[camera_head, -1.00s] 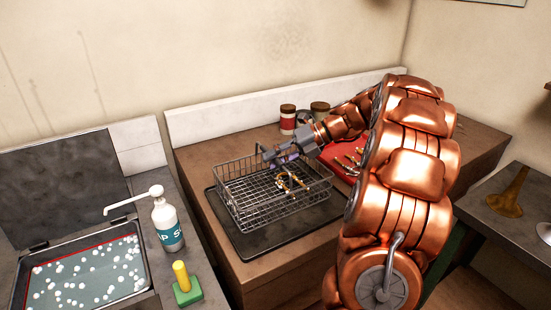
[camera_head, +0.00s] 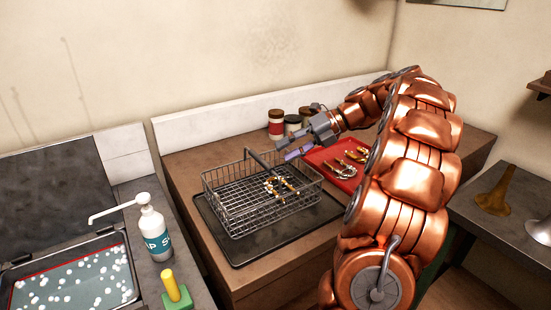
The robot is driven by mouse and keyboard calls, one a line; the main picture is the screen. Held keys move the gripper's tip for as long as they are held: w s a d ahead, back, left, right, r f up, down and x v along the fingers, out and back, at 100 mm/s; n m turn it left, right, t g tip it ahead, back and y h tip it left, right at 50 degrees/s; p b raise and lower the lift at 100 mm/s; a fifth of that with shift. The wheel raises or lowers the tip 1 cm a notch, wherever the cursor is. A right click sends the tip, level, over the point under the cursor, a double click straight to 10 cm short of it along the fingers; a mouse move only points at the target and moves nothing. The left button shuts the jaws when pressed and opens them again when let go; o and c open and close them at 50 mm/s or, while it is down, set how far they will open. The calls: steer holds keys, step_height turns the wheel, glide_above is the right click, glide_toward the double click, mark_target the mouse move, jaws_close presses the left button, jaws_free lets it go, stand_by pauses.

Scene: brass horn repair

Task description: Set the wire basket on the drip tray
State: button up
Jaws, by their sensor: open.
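The wire basket (camera_head: 236,211) stands upright on the dark drip tray (camera_head: 247,254) on the wooden bench. Its handle (camera_head: 257,158) shows at the back edge. Several brass parts (camera_head: 280,187) lie inside it. The tray's rim shows at the front and sides of the basket. My gripper (camera_head: 284,149) is open and empty, above and behind the basket's back right side. Its fingers appear apart from the handle, though the exact gap is hard to judge.
A red tray (camera_head: 322,158) with brass parts lies right of the basket, partly behind my arm. Jars (camera_head: 276,124) stand at the back wall. At left are a pump bottle (camera_head: 155,232), a green-and-yellow brush (camera_head: 174,288) and a sink of foamy water (camera_head: 75,282).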

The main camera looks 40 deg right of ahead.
steer(key=v, duration=0.4)
steer(key=shift+s+d+r, duration=0.15)
stand_by(0.6)
